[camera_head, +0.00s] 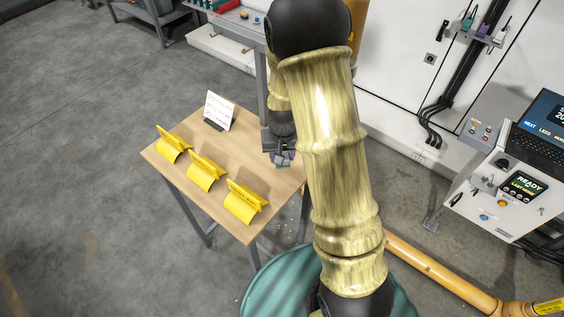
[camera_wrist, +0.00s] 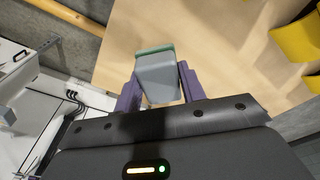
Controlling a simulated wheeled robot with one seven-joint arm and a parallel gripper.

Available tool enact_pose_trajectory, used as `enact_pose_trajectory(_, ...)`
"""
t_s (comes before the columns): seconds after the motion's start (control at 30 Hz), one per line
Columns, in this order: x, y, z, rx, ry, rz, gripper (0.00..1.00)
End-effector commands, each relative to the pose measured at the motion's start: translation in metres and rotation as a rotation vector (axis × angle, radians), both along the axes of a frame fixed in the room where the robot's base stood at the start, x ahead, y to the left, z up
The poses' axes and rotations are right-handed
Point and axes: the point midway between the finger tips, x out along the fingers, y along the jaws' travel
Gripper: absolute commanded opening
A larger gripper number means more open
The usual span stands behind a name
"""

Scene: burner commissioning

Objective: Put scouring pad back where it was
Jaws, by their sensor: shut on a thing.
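The scouring pad (camera_wrist: 158,75) is a grey block with a green face at its far end. In the wrist view it sits between the two purple fingers of my gripper (camera_wrist: 158,88), which are shut on it. In the head view my gripper (camera_head: 280,155) is over the right part of the wooden table (camera_head: 225,150), with a green edge of the pad (camera_head: 283,165) showing below it. I cannot tell whether the pad touches the table top. My arm hides part of the table's right side in the head view.
Several yellow holders (camera_head: 207,171) stand in a row along the table's left and front side. A white sign (camera_head: 219,110) stands at the back. A control console (camera_head: 510,165) is at the right, and a green drum (camera_head: 270,285) is in front. The table's middle is clear.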

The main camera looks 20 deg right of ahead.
Motion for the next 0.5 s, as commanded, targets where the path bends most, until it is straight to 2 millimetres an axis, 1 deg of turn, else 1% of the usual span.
enact_pose_trajectory(0.07,0.0,-0.001,-0.004,-0.001,0.002,-0.001,0.19)
enact_pose_trajectory(0.3,-0.001,0.0,-0.035,0.0,0.004,0.0,0.19)
enact_pose_trajectory(0.4,-0.001,0.0,-0.041,0.0,0.002,0.0,0.19)
enact_pose_trajectory(0.5,0.0,0.0,-0.041,0.0,0.0,0.0,0.19)
